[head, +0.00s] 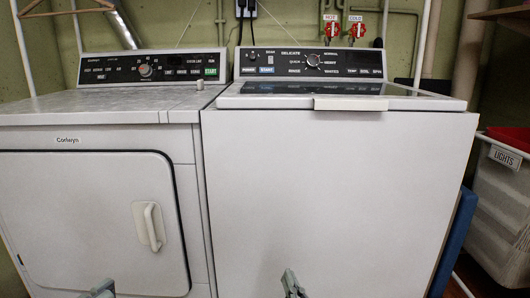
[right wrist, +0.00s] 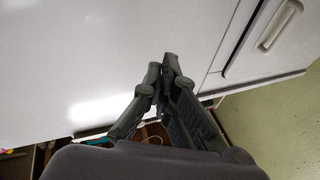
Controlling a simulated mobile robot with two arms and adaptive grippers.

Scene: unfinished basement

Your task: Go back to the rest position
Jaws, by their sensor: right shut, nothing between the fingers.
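My right gripper (head: 290,276) shows at the bottom middle of the head view, in front of the washer's white front panel. In the right wrist view the same gripper (right wrist: 167,64) has its fingertips together, with nothing between them. The tip of my left gripper (head: 103,287) just shows at the bottom edge of the head view, in front of the dryer; too little of it shows to tell its state. The washer (head: 330,190) stands on the right with its lid down. The dryer (head: 85,205) stands on the left with its door closed.
A small knob-like item (head: 200,86) sits on the dryer top. A white basket (head: 500,215) labelled LIGHTS stands at the right, beside a blue panel (head: 456,240). Red valves (head: 356,29) are on the back wall.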

